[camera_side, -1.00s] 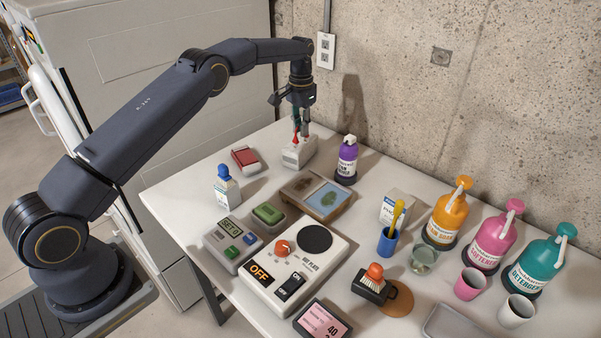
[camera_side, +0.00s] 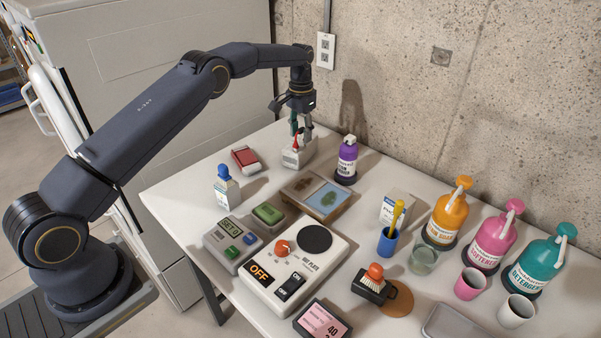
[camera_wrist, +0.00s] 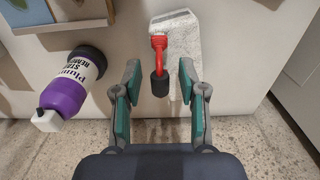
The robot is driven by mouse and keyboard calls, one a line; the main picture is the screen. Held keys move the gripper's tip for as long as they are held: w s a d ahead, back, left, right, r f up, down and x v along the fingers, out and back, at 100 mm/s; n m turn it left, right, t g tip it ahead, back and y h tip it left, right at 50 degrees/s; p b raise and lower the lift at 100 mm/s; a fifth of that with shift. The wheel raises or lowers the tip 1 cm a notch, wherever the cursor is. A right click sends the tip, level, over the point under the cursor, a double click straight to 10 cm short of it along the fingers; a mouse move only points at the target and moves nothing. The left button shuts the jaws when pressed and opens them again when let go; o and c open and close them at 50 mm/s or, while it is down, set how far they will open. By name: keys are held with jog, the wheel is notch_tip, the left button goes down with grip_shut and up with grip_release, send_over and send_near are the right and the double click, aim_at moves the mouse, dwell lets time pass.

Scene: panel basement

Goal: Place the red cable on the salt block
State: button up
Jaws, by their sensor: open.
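The red cable (camera_wrist: 158,48) is over the pale, rough salt block (camera_wrist: 181,45) in the wrist view, and appears to touch its top. In the side view the cable (camera_side: 297,140) shows as a small red shape at the salt block (camera_side: 295,158), at the far corner of the table. My gripper (camera_wrist: 161,82) is open, with one green-padded finger on each side of the black end and a visible gap to each. In the side view my gripper (camera_side: 300,130) is just above the block.
A purple bottle (camera_side: 347,159) stands close to the right of the block. A red-and-white box (camera_side: 245,158) is to the left, and a wooden tray (camera_side: 302,210) is in front. Behind is a concrete wall (camera_side: 450,100). Bare table lies around the block.

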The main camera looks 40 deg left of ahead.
aim_at(301, 128)
notch_tip(301, 128, up, 9)
jog(key=shift+f, duration=0.2)
jog(key=s+d+r+t, duration=0.1)
jog(key=s+d+r, duration=0.1)
jog(key=s+r, duration=0.5)
jog(key=s+d+r+t, duration=0.1)
jog(key=s+d+r, duration=0.3)
jog(key=r, duration=0.5)
jog(key=s+d+f+t, duration=0.1)
jog(key=s+f, duration=0.1)
jog(key=s, duration=1.2)
jog(key=s+d+f+t, duration=0.2)
jog(key=s, duration=1.2)
jog(key=shift+s+f+t, duration=0.25)
jog(key=shift+f+t, duration=0.05)
jog(key=shift+f, duration=0.05)
jog(key=shift+o, duration=0.7)
